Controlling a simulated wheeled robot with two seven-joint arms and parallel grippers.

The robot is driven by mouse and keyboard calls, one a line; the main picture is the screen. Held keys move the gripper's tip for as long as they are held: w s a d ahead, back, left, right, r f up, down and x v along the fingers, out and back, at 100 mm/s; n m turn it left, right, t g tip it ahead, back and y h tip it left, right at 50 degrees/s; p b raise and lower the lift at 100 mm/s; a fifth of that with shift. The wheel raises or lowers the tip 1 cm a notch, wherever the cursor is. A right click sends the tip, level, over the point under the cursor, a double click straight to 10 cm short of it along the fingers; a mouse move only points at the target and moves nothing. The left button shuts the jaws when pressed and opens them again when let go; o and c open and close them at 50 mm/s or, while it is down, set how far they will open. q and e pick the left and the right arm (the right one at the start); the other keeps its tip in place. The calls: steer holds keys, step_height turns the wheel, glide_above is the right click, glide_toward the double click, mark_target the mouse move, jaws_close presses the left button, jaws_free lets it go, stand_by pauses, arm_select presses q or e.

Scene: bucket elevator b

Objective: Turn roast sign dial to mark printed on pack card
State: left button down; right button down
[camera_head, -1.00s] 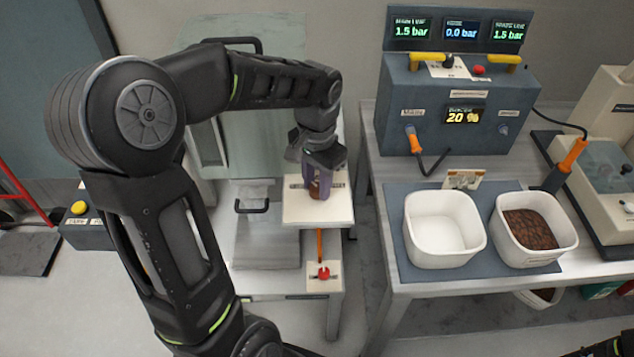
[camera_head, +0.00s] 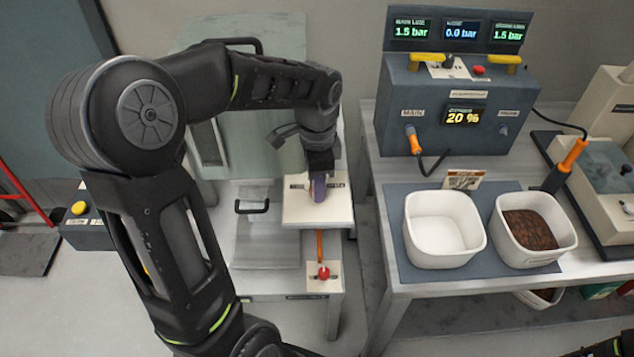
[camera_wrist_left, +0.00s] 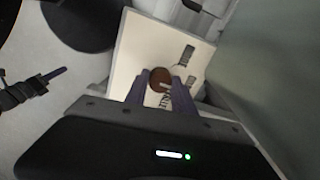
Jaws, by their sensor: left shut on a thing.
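The roast sign is a cream plate (camera_head: 300,213) on the bench at centre. In the left wrist view the plate (camera_wrist_left: 130,57) carries a round dial (camera_wrist_left: 159,76) with a brown face, and dark printed lettering beside it. My left gripper (camera_head: 318,190) is over the plate, its purple fingers shut on the dial. In the left wrist view the fingers (camera_wrist_left: 162,84) lie on either side of the dial and partly hide it and the lettering. A small printed card (camera_head: 463,180) stands behind the white bin; its mark is too small to read. My right gripper is not in view.
A white empty bin (camera_head: 443,230) and a bin of brown contents (camera_head: 537,237) stand on the right bench. Behind them is a grey control box (camera_head: 440,110) with yellow handles. A red knob (camera_head: 323,272) sits just in front of the sign.

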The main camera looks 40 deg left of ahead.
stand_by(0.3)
arm_select(q)
steer(key=c, duration=1.1)
jaws_free()
steer(key=shift+o, duration=0.2)
step_height(320, 180, up, 8)
steer(key=shift+f+b, duration=0.1)
steer(key=shift+b, duration=0.35)
